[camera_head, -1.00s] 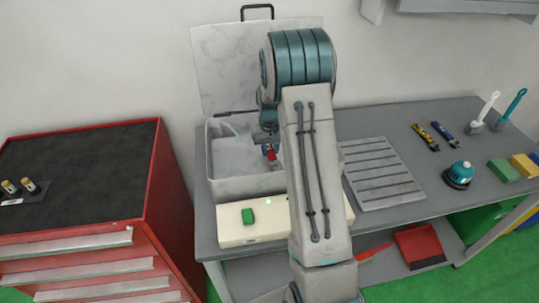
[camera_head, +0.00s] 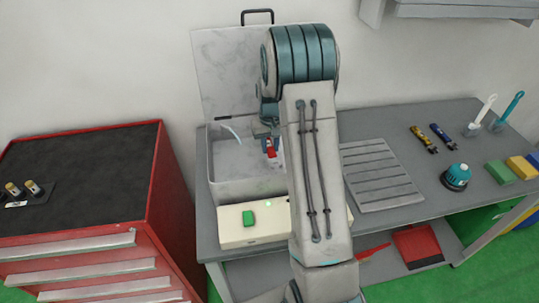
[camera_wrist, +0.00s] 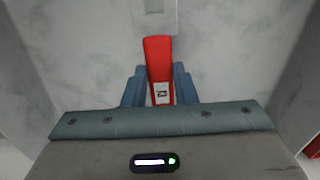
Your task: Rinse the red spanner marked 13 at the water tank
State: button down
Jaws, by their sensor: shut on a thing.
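My gripper (camera_wrist: 158,92) is shut on a red spanner (camera_wrist: 159,55), which points away from the wrist between the two blue-grey fingers. A small white label with a dark mark shows on it, too small to read. In the head view the red spanner (camera_head: 270,148) shows as a small red patch below the wrist, inside the outline of the water tank (camera_head: 245,190). The tank is a pale open basin with its lid raised against the wall. My arm hides its right side. I cannot tell whether the spanner touches water.
A cream box with a green button (camera_head: 249,217) stands before the tank. A slatted grey rack (camera_head: 385,180) lies to the right, then a teal-topped device (camera_head: 457,176) and several sponges. A red tool cabinet (camera_head: 165,190) stands left, with a gap before the bench.

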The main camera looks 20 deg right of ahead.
aim_at(270, 148)
jog(key=shift+r+p, duration=1.85)
jog(key=shift+r, duration=2.85)
notch_tip(270, 148, up, 4)
jog(key=shift+a, duration=0.1)
